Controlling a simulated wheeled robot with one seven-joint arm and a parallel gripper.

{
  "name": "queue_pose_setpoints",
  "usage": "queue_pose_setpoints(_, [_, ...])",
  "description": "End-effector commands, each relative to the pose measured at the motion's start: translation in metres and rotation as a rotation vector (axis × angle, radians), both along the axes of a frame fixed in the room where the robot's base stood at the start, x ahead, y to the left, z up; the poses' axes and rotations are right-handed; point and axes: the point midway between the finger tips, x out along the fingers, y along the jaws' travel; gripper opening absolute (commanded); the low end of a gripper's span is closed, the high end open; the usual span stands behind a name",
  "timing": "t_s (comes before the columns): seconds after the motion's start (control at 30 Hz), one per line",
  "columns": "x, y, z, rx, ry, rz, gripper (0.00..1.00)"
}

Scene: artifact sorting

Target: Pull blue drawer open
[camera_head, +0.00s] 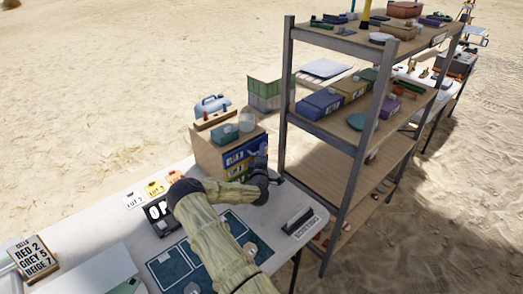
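A small wooden drawer cabinet (208,157) stands on the white table. The blue drawer (257,144) is the top one in its front face and carries a white label. Yellow drawer fronts show below it, partly hidden by my arm. My gripper (262,182) is a dark shape in front of the cabinet, at its lower right, beneath the blue drawer's front. My sleeved arm reaches up to it from the bottom of the picture. I cannot tell whether the gripper touches a drawer, nor whether its fingers are open. The blue drawer looks closed.
Teal items and a tray lie on top of the cabinet. A metal shelf rack (345,145) stands close to the right.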

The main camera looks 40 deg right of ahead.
Motion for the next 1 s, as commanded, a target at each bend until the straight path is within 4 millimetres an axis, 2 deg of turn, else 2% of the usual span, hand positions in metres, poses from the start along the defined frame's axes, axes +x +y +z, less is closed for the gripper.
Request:
queue_pose_setpoints(0.13, [0.0070,-0.0056,0.0016,0.000,0.000,0.001,0.20])
queue_pose_setpoints(0.4, [0.0081,-0.0066,0.0013,-0.001,0.001,0.000,0.20])
queue_pose_setpoints(0.43, [0.0080,-0.0065,0.0013,-0.001,0.001,0.000,0.18])
queue_pose_setpoints(0.53, [0.0079,-0.0065,0.0013,-0.001,0.001,0.000,0.00])
queue_pose_setpoints(1.0, [0.0073,-0.0058,-0.0003,0.000,0.002,0.001,0.00])
